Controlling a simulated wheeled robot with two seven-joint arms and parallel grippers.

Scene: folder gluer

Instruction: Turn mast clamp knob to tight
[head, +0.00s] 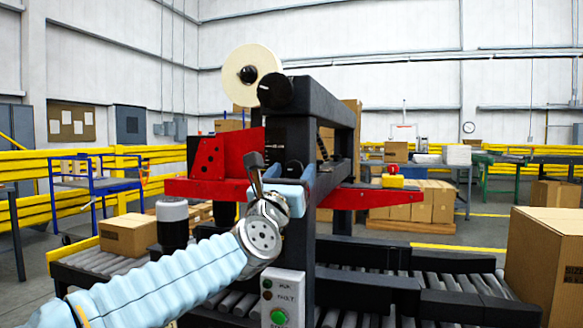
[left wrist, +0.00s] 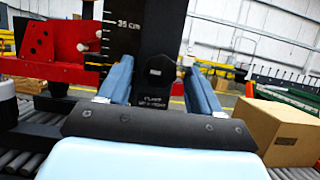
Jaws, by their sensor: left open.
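The mast clamp knob (left wrist: 160,70) is black and sits on the front of the dark mast (left wrist: 143,25), below a white scale marked 35 cm. A small white label is just under the knob; its words are too blurred to read surely. My left gripper (left wrist: 160,66) is open, with one blue finger on each side of the knob and visible gaps between. I cannot tell how deep the fingertips reach. In the head view my left gripper (head: 277,186) is in front of the mast (head: 279,135) and hides part of it. My right gripper is not in view.
A red carriage (head: 228,160) crosses the mast. A white tape roll (head: 251,75) and a black knob (head: 276,92) are at the top. A button box (head: 282,296) is below my wrist. Roller conveyors (head: 400,284) run beneath, with a large carton (head: 548,262) at right.

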